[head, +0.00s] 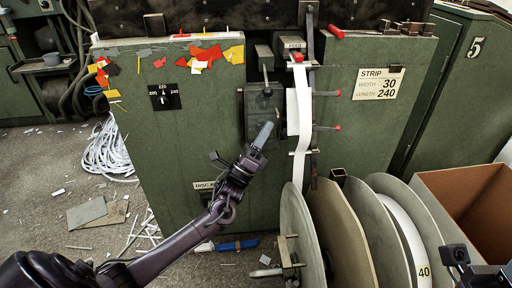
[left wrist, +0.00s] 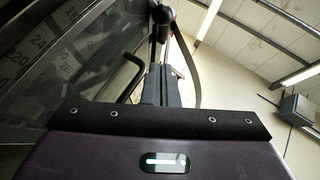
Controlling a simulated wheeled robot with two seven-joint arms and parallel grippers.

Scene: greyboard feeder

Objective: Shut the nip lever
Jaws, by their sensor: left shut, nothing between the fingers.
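My left gripper (head: 266,130) is shut and empty, in front of the green feeder's grey covered box (head: 262,105). A thin upright lever (head: 265,73) rises at the top of this box, just above the fingertips; it seems to be the nip lever. In the left wrist view the shut fingers (left wrist: 162,85) point at a dark rounded knob (left wrist: 163,15) on a shaft. I cannot tell whether they touch it. A white strip (head: 302,105) runs down right of the box. A dark part of my right arm shows at the lower right edge; its jaws are not clear.
Red-tipped pins (head: 335,93) stick out right of the strip. Large discs (head: 300,240) and an open cardboard box (head: 470,200) stand at the lower right. A black dial (head: 164,97) is on the green front. Scraps lie on the floor.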

